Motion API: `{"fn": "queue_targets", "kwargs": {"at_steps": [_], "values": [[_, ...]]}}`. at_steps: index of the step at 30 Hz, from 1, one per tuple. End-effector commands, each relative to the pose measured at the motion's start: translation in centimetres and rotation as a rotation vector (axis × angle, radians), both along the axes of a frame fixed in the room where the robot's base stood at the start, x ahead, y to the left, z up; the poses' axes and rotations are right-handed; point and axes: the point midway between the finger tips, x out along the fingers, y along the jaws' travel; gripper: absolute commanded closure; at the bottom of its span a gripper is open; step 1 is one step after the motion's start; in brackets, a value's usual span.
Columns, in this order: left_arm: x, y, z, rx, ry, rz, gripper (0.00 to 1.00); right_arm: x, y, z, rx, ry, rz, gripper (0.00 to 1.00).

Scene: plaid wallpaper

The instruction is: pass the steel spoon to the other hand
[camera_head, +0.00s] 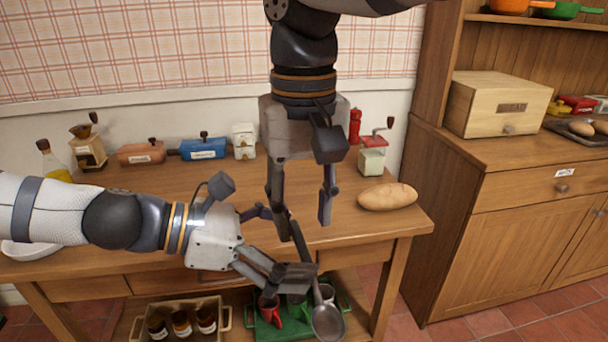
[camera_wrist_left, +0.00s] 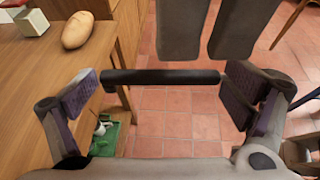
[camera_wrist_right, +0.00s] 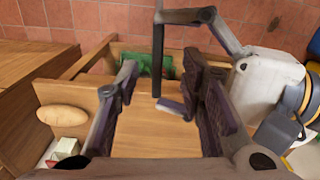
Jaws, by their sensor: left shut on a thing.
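The steel spoon (camera_head: 327,322) hangs in front of the table, bowl down, with its dark handle (camera_head: 299,242) slanting up. My left gripper (camera_head: 293,274) is shut on the spoon, just above the bowl. In the left wrist view the dark handle (camera_wrist_left: 160,77) lies across between the fingers. My right gripper (camera_head: 303,216) points down above the left one, open, with the handle's upper end near its fingertips. In the right wrist view the handle (camera_wrist_right: 158,55) stands in the gap between the open fingers; I cannot tell whether they touch it.
A bread loaf (camera_head: 387,197) lies at the table's (camera_head: 160,215) right end. A grinder (camera_head: 373,155), small boxes and an oil bottle (camera_head: 54,162) line the back. Below are a green tray (camera_head: 262,328) and a jar crate (camera_head: 143,325). A wooden cabinet (camera_head: 480,240) stands at right.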

Motion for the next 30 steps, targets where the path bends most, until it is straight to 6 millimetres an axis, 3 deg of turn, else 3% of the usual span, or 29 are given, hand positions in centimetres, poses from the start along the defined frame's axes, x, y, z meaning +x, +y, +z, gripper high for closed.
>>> {"fn": "queue_targets", "kwargs": {"at_steps": [3, 9, 20, 24, 25, 30], "values": [[0.0, 0.0, 0.0, 0.000, 0.000, 0.000, 0.31, -0.1, -0.1, -3.0, -0.002, 0.005, 0.001, 0.64], [0.0, 0.0, 0.1, 0.000, -0.001, 0.000, 0.31, -0.1, 0.0, -6.1, -0.001, 0.002, 0.000, 0.64], [0.0, 0.0, 0.1, -0.001, -0.001, 0.000, 0.31, 0.0, 0.0, -7.0, 0.000, 0.000, 0.000, 0.64], [0.0, 0.0, 0.1, -0.001, -0.001, 0.000, 0.31, 0.0, 0.0, -7.0, 0.001, 0.000, 0.000, 0.96], [0.0, 0.0, 0.1, -0.001, -0.001, 0.000, 0.31, 0.0, 0.0, -7.0, 0.001, 0.000, 0.000, 1.00], [0.0, 0.0, 0.1, 0.000, -0.001, 0.000, 0.30, -0.1, 0.1, -6.9, 0.003, 0.000, 0.002, 1.00]]}}
